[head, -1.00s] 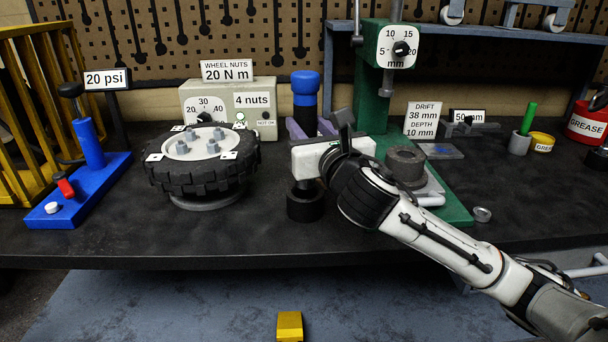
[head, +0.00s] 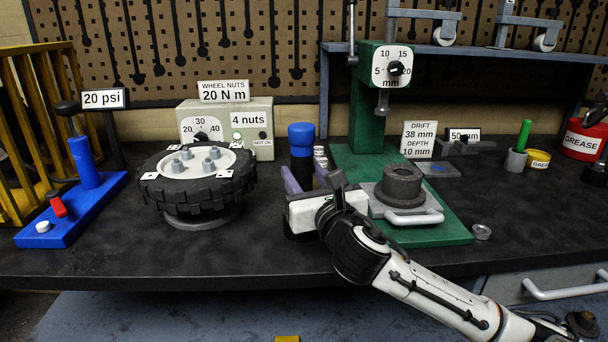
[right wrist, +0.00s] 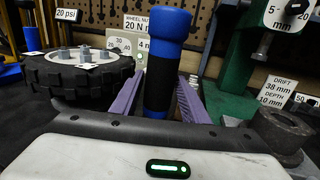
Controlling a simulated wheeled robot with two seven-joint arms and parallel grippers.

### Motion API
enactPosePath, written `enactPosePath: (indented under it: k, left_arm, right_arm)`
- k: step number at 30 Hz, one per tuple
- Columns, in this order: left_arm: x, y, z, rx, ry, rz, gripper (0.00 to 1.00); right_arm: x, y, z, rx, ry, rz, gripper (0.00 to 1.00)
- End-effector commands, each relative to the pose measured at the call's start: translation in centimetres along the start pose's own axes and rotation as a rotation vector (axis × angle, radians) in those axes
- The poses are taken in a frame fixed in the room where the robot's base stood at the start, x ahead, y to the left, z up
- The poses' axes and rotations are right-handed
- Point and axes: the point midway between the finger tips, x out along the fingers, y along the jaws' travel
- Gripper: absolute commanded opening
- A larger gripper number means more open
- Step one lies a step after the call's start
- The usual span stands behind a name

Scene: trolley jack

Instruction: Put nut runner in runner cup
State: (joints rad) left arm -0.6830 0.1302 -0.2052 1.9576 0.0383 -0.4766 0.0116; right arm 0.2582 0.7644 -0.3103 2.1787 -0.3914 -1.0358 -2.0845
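The nut runner (head: 301,145), a cylinder with a blue top and a dark band, stands upright between the purple fingers of my right gripper (head: 305,178). In the right wrist view the nut runner (right wrist: 165,65) shows between both fingers, which appear to touch its sides. Its lower end is hidden by the gripper body. The dark runner cup (head: 298,237) is almost wholly hidden behind and below my right gripper; only a bit of its edge shows. I cannot tell whether the runner's lower end is inside the cup. My left gripper is not in view.
The wheel with its tyre (head: 198,190) stands left of the gripper. The green press (head: 440,228) with a dark ring (head: 403,185) is close on the right. Small white pieces (head: 320,157) stand just behind the nut runner. The bench front (head: 200,260) is clear.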

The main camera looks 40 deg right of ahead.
Motion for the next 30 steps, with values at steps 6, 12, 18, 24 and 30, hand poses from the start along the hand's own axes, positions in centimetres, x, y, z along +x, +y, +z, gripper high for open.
enactPosePath:
  k: [6, 12, 18, 24, 30]
  left_arm:
    - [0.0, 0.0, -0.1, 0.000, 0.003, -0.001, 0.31]
    - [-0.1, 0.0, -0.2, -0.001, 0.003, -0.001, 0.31]
    - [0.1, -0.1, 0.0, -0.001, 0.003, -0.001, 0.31]
    - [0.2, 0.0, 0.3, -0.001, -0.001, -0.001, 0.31]
    - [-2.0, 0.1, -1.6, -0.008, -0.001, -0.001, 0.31]
  right_arm:
    - [0.0, 0.0, 0.1, 0.000, 0.000, 0.000, 0.52]
    - [-0.1, 0.0, 0.4, 0.001, -0.001, 0.000, 0.52]
    - [-3.0, 0.1, 0.2, -0.002, 0.000, 0.003, 0.52]
    - [-8.0, 0.1, 0.1, -0.001, 0.002, 0.005, 0.52]
    - [-10.4, -0.1, 0.8, 0.000, 0.007, -0.004, 0.52]
